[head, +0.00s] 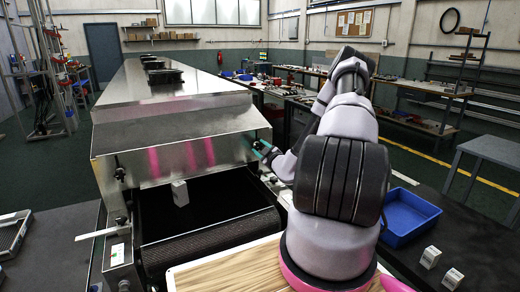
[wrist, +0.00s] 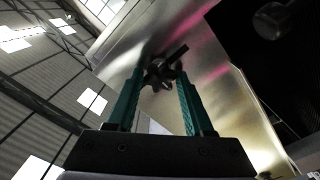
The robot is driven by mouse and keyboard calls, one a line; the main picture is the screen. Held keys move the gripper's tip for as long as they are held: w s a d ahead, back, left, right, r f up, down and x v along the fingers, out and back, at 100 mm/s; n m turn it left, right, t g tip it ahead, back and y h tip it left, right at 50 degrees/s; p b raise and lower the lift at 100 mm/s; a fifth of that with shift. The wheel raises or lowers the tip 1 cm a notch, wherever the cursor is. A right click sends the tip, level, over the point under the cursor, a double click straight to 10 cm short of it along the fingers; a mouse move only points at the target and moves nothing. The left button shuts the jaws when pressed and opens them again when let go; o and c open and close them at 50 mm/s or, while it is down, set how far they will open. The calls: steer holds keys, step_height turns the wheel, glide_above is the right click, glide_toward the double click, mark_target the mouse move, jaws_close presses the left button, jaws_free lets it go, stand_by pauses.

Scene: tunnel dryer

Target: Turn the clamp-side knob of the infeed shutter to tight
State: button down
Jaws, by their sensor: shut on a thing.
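The infeed shutter (head: 180,158) is the shiny metal front panel of the dryer, with pink reflections. My gripper (head: 264,150) is at the panel's right edge. In the wrist view its two teal fingers (wrist: 160,82) are on either side of a dark knob (wrist: 162,70) with a slanted bar, against the metal wall. The gripper is shut on this knob. In the head view the knob is hidden behind my gripper. Another small dark knob (head: 119,174) shows at the shutter's left edge. I cannot read any tight or loose marking.
A white box (head: 180,193) is at the dryer mouth, above the dark conveyor belt (head: 215,238). A wooden board (head: 235,270) lies in front. A blue tray (head: 407,216) and two small white boxes (head: 430,257) are on the dark table at right. A metal lever (head: 100,232) sticks out at left.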

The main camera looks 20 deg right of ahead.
steer(key=shift+s+f, duration=0.1)
steer(key=shift+f, duration=0.05)
steer(key=shift+c, duration=1.5)
jaws_free()
steer(key=s, duration=1)
steer(key=shift+s+d, duration=0.25)
steer(key=shift+s, duration=0.1)
